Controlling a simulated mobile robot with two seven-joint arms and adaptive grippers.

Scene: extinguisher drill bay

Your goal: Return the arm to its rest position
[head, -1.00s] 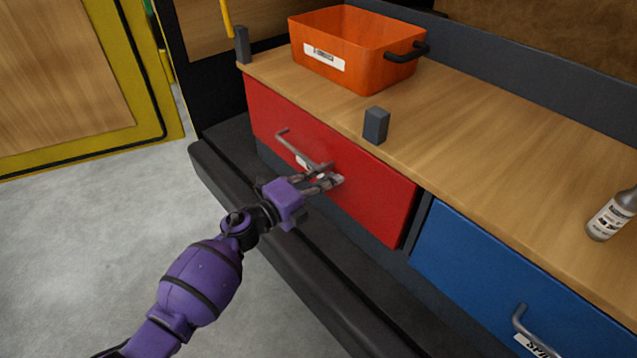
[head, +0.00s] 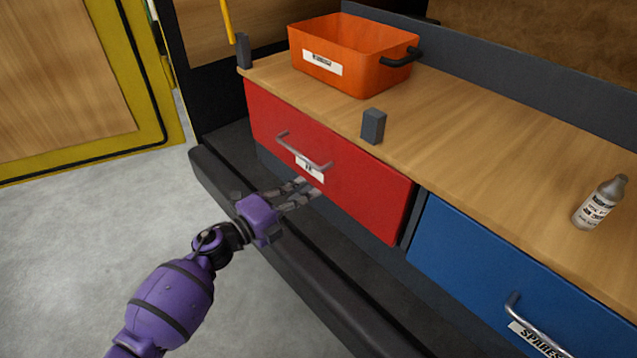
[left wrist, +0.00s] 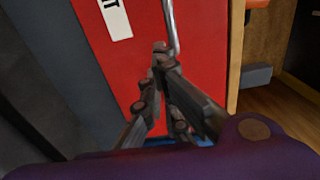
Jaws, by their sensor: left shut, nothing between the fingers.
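My left gripper (head: 305,192), on a purple arm, is in front of the lower part of the red drawer (head: 370,192), below its handle (head: 303,152). It is shut and empty, and it is apart from the handle. In the left wrist view the fingers (left wrist: 160,52) meet at their tips before the red drawer front (left wrist: 205,45), and the grey handle (left wrist: 171,25) runs just behind the tips. The red drawer looks shut, flush with the bench front. My right gripper is not in view.
An orange bin (head: 345,75) with a black handle stands on the wooden bench top (head: 470,135) near a small grey block (head: 373,126). A blue drawer (head: 470,260) is at the right, with a grey bottle (head: 598,203) above it. Open floor (head: 90,250) lies left of the black ledge (head: 290,265).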

